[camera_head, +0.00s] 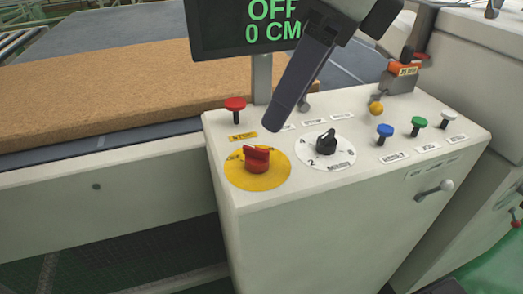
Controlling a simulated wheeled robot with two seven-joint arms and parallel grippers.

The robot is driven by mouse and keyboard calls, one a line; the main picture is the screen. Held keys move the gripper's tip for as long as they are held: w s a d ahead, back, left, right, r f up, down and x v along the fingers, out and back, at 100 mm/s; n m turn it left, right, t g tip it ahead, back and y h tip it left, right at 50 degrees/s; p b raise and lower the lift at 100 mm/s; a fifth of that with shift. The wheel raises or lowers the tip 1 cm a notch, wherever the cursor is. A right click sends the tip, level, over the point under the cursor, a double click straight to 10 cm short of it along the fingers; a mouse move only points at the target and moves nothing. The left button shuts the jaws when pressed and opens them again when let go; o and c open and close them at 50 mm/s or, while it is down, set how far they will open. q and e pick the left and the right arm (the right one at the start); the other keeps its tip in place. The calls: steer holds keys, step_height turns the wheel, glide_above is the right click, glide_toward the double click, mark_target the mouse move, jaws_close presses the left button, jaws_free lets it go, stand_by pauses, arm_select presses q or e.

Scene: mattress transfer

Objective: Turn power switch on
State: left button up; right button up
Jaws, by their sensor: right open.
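A red rotary switch (257,159) sits on a yellow disc at the left of the panel's sloped top. I take it as the power switch; its label is too small to read. A display (247,30) above reads "OFF" and "0 CM". My right gripper (278,122) comes down from the upper right, its dark finger hanging above and behind the switch, apart from it in the picture. It is open, though seen nearly edge-on, and nothing shows in it. It covers part of the display's right side. My left gripper is not in view.
A black selector (326,142) on a white dial is right of the switch. A red button (235,105) stands behind it. Blue (385,131), green (418,123) and white (448,116) buttons line the right side. A brown mattress (110,87) lies at left.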

mark_target(261, 150)
steer(key=b+x, duration=0.1)
steer(key=x, duration=0.9)
steer(key=shift+a+f, duration=0.1)
steer(key=shift+f, duration=0.1)
